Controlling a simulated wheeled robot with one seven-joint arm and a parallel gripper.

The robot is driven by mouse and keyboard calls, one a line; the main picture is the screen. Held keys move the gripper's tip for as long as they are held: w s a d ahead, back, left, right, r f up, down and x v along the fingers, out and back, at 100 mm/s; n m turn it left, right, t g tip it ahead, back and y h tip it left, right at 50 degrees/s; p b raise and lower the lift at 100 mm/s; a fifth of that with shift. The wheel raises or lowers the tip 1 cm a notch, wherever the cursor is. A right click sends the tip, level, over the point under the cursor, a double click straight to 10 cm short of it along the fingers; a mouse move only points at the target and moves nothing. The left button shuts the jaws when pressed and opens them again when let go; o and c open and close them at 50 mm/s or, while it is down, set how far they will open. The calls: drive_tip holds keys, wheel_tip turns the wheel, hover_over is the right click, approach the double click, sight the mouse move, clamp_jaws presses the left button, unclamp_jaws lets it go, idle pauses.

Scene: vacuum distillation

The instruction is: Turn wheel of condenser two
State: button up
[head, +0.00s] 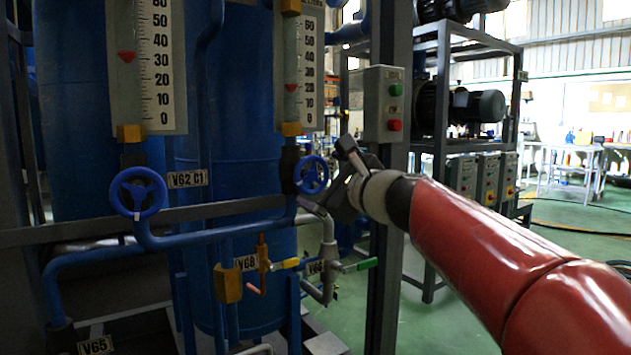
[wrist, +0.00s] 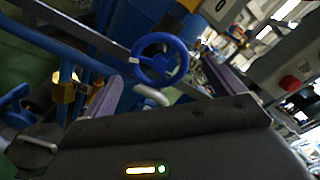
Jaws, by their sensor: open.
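Two blue handwheels show in the head view. The left wheel (head: 138,192) is beside the V62 C1 label (head: 187,179). The right wheel (head: 311,174) sits below the right flow gauge, just left of my gripper (head: 328,180). Neither wheel has a readable condenser number. My gripper is open, with one finger above and one below the level of the right wheel. In the wrist view a blue wheel (wrist: 159,59) appears ahead between the two purple-grey fingers of my gripper (wrist: 165,85). Nothing is visibly held, and contact with the wheel cannot be made out.
A grey post with a control box (head: 385,104) stands close behind my gripper. Flow gauges (head: 303,75) hang above. Open green floor lies to the right.

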drive_tip(key=v, duration=0.4)
drive_tip(key=s+d+f+n+g+h+p, duration=0.1)
drive_tip(key=s+d+f+n+g+h, duration=0.2)
drive_tip(key=s+f+n, duration=0.3)
drive_tip(key=s+d+f+n+g+h+p, duration=0.1)
drive_tip(key=s+d+f+n+g+h, duration=0.2)
drive_tip(key=s+f, duration=0.9)
drive_tip(key=s+d+f+n+g+h+p, duration=0.2)
drive_tip(key=s+d+f+n+g+h, duration=0.1)
drive_tip(key=s+d+f+n, duration=0.4)
wheel_tip(320, 180, down, 5)
drive_tip(key=s+n+h, duration=0.1)
drive_tip(key=s+n, duration=0.2)
drive_tip(key=n, duration=0.1)
drive_tip(key=shift+r, duration=0.15)
idle(1.2)
